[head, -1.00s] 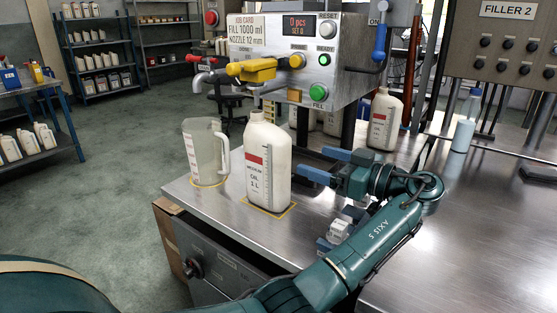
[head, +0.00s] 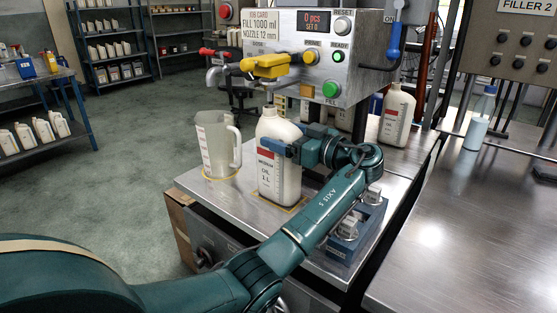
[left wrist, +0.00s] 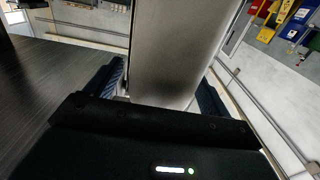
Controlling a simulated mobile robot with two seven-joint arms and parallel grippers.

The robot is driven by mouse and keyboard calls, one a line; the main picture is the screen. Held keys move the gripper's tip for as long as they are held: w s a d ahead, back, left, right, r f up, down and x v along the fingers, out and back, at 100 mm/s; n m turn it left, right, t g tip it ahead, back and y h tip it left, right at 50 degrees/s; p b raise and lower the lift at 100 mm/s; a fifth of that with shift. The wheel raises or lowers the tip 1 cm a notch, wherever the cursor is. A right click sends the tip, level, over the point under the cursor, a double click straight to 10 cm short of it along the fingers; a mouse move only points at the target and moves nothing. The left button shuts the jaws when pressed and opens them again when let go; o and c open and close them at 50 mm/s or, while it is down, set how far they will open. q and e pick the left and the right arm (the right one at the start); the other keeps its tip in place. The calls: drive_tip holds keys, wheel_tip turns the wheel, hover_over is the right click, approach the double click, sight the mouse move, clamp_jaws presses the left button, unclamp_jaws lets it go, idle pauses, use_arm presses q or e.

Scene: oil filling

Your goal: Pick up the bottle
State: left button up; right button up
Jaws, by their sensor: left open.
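The bottle (head: 278,183) is white with a red-and-white label reading "OIL 1 L". It stands upright on a yellow-outlined spot on the steel bench, below and in front of the filling nozzle. My left gripper (head: 293,146) is at the bottle's upper half, with one finger across its near face and the other finger largely hidden. In the left wrist view the grey-looking side of the bottle (left wrist: 172,45) rises between the two open fingers (left wrist: 157,88). Whether either finger touches it I cannot tell. My right gripper is not in view.
A clear measuring jug (head: 217,145) stands just left of the bottle. The filling machine (head: 330,75) with its yellow nozzle valve (head: 264,66) is behind. Another white bottle (head: 396,115) stands at the back right. A blue fixture with metal knobs (head: 354,232) sits under my forearm.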

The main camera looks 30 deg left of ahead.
use_arm(q)
drive_tip(key=shift+a, duration=0.35)
drive_tip(key=c, duration=1.3)
